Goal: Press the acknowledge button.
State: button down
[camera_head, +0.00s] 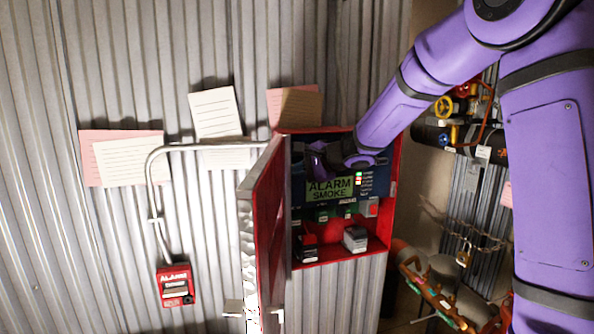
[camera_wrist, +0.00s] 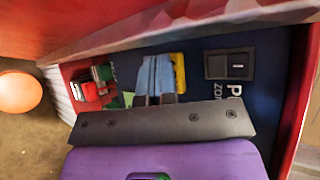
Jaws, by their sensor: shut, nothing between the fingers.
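The alarm panel (camera_head: 375,180) is dark blue and sits inside an open red cabinet (camera_head: 390,225). Its lit green display (camera_head: 330,189) reads "ALARM SMOKE". Below the display are small green buttons (camera_head: 347,211) and a red button (camera_head: 369,207); their labels are too small to read, so I cannot tell which one is acknowledge. My gripper (camera_wrist: 158,98) is shut and empty, its fingers pointing at the blue panel face. In the head view it is inside the cabinet's upper part, above the display; its fingertips are hard to make out there. I cannot tell whether it touches the panel.
The cabinet's red door (camera_head: 264,225) stands open on the left. Small boxy items, one grey (camera_head: 355,238), stand on the cabinet floor. A red alarm call point (camera_head: 175,286) and paper notes (camera_head: 128,162) are on the corrugated wall. Pipes with a yellow valve wheel (camera_head: 444,106) are at right.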

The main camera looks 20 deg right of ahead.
jog(key=shift+s, duration=0.9)
jog(key=shift+s, duration=2.5)
jog(key=shift+s, duration=0.1)
jog(key=s+a+r+n+g+h, duration=0.15)
jog(key=s+n, duration=0.25)
jog(key=s, duration=0.5)
jog(key=s+a+r+n+g, duration=0.1)
jog(key=s+r+n+g, duration=0.2)
jog(key=s, duration=0.5)
jog(key=s+d+f+n+h, duration=0.1)
jog(key=s+d+n+h, duration=0.2)
jog(key=s, duration=0.6)
jog(key=s+d+f+n+h, duration=0.1)
jog(key=s+d+n+h, duration=0.2)
jog(key=s+d, duration=0.3)
jog(key=s+h, duration=0.1)
jog(key=s, duration=0.2)
jog(key=shift+d+n, duration=0.25)
jog(key=shift+n, duration=0.15)
